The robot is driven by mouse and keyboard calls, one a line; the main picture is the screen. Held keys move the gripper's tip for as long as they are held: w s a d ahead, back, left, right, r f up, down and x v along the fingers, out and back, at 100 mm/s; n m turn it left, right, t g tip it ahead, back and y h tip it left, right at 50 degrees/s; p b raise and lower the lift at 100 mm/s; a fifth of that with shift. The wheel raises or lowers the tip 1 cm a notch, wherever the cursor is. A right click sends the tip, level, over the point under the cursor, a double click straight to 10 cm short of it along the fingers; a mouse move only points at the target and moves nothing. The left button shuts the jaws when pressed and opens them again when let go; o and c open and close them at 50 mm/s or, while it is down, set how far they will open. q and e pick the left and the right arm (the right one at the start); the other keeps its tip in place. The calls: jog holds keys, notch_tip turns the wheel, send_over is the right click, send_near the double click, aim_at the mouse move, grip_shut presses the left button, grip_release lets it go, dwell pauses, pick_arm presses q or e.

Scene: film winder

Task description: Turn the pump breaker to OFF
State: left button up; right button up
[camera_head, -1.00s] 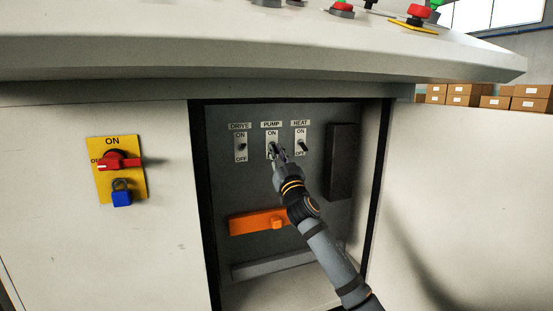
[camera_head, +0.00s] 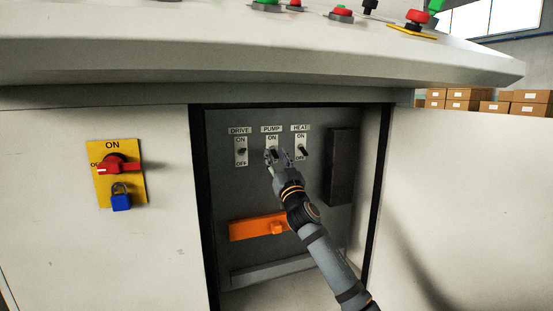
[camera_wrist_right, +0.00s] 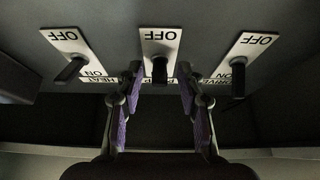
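The pump breaker (camera_head: 272,142) is the middle of three switches in the open cabinet, under a PUMP label with ON at the top. My right gripper (camera_head: 277,155) is in front of its lower part and hides its OFF end. In the right wrist view the panel appears upside down. The pump breaker's black lever (camera_wrist_right: 159,70) stands between the spread purple-padded fingers of my right gripper (camera_wrist_right: 160,98), with gaps on both sides. It leans toward the bottom of that picture, but its exact setting is hard to tell. My left gripper is not in view.
The drive breaker (camera_head: 241,151) and heat breaker (camera_head: 302,149) flank it closely. A black box (camera_head: 342,165) is to the right and an orange bar (camera_head: 250,228) below. A yellow plate with a red rotary switch (camera_head: 118,168) and blue padlock (camera_head: 121,199) is outside, left.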

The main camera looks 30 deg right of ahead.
jog(key=v, duration=1.2)
dwell(0.3)
